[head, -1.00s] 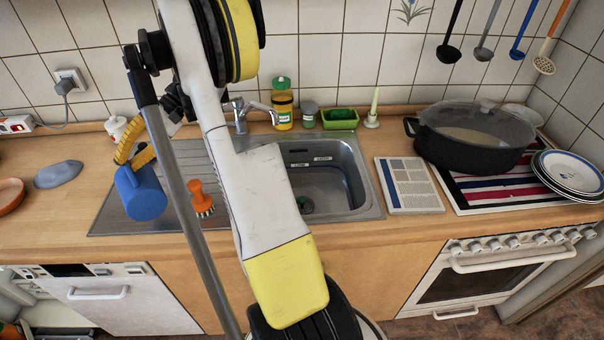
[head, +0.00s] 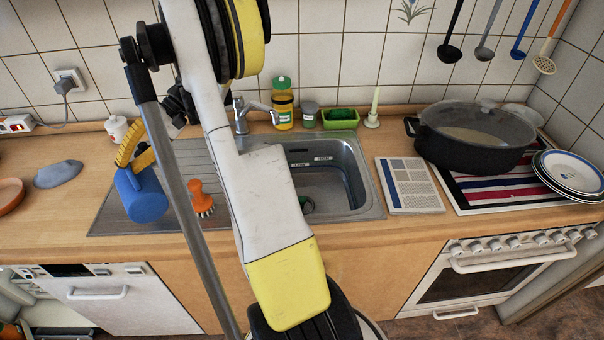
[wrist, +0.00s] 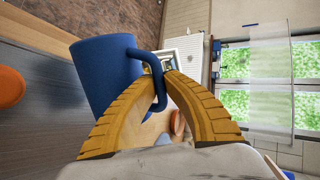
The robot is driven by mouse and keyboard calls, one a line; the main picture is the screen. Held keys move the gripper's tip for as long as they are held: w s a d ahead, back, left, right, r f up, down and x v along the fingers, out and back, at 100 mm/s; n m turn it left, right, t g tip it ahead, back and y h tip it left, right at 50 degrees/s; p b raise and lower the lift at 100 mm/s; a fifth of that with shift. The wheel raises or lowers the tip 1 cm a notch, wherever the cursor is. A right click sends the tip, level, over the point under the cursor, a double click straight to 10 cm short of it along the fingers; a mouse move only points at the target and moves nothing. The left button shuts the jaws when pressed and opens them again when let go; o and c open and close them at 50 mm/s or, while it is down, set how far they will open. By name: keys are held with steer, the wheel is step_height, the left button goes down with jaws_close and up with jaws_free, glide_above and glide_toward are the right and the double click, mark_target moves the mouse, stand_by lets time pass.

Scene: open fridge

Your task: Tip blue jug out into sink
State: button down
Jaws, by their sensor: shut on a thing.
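The blue jug (head: 142,195) is held by my gripper (head: 142,162) above the left part of the metal drainboard, left of the sink basin. It looks slightly tilted in the head view. In the wrist view the yellow fingers of my gripper (wrist: 164,80) close on the handle of the jug (wrist: 103,75). The inside of the jug is not visible. The sink (head: 322,190) is to the right, partly hidden behind my arm.
An orange brush (head: 201,198) stands on the drainboard between jug and basin. A yellow bottle (head: 284,110), a green tray (head: 341,117) and a candle (head: 373,108) line the back. A newspaper (head: 409,185) and a black pot (head: 470,138) are right of the sink.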

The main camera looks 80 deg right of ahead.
mark_target(131, 171)
steer(key=shift+s+a+f+n+t+h, duration=0.1)
steer(key=shift+s+a+n+t+h, duration=0.15)
steer(key=shift+s+a+n, duration=0.25)
steer(key=shift+s+a+n+t+h, duration=0.15)
steer(key=shift+s+a+n+t, duration=0.2)
steer(key=shift+s, duration=0.35)
steer(key=s+a, duration=0.1)
steer(key=s+a+n+t+h, duration=0.1)
steer(key=shift+s+a+b, duration=0.1)
steer(key=shift+s+b, duration=0.2)
steer(key=shift+s+a+f+n+t, duration=0.15)
steer(key=shift+s+a+n+t, duration=0.1)
steer(key=shift+s+n+t, duration=0.15)
steer(key=shift+s+a+f+n+t+h+b, duration=0.1)
steer(key=shift+s+a+n+t+h+b, duration=0.45)
steer(key=shift+s+n, duration=0.1)
